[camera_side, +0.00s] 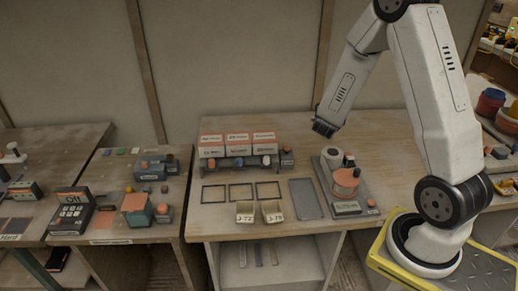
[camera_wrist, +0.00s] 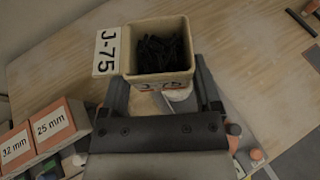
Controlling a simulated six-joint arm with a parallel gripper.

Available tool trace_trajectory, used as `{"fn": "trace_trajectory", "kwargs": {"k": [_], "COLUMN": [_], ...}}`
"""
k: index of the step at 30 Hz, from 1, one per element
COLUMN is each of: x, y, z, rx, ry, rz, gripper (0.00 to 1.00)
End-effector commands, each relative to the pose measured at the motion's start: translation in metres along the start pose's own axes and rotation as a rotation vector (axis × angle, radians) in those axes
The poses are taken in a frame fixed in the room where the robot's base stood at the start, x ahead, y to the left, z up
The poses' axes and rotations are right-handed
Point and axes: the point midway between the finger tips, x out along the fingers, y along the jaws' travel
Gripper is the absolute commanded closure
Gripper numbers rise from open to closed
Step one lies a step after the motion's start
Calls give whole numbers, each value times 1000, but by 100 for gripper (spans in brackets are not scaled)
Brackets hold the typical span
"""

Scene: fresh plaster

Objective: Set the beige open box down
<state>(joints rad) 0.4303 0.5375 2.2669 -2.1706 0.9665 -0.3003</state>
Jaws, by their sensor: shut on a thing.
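The beige open box (camera_wrist: 133,67) shows in the wrist view, with several dark thin pieces lying inside it and white J-75 labels on its sides. My gripper (camera_wrist: 162,88) is shut on the box, with a dark finger at each side of its near end. In the side view my gripper (camera_side: 325,127) is above the table, near the back wall and right of the boxed shelf. I cannot make out the held box in the side view. Two other beige open boxes, one left (camera_side: 245,212) and one right (camera_side: 272,211), stand at the table's front edge.
Three dark square outlines (camera_side: 240,200) lie empty on the table (camera_side: 225,222), beside a grey mat (camera_side: 306,198). A rack with orange-and-white boxes (camera_side: 237,146) stands behind them. A grey tray (camera_side: 345,208) with round items is right of the mat.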

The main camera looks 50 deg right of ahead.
Motion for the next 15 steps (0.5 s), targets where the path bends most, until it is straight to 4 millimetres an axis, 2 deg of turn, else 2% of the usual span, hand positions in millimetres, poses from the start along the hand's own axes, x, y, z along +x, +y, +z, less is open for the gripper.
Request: {"fn": "trace_trajectory", "kwargs": {"k": [1,6,11,15], "x": [-12,-53,-98,-142], "y": [17,67,108,139], "z": [3,8,10,10], "rx": [-18,-88,-155,-214], "ry": [-3,-2,-3,-3], "rz": [53,222,382,524], "gripper": [84,84,84,84]}}
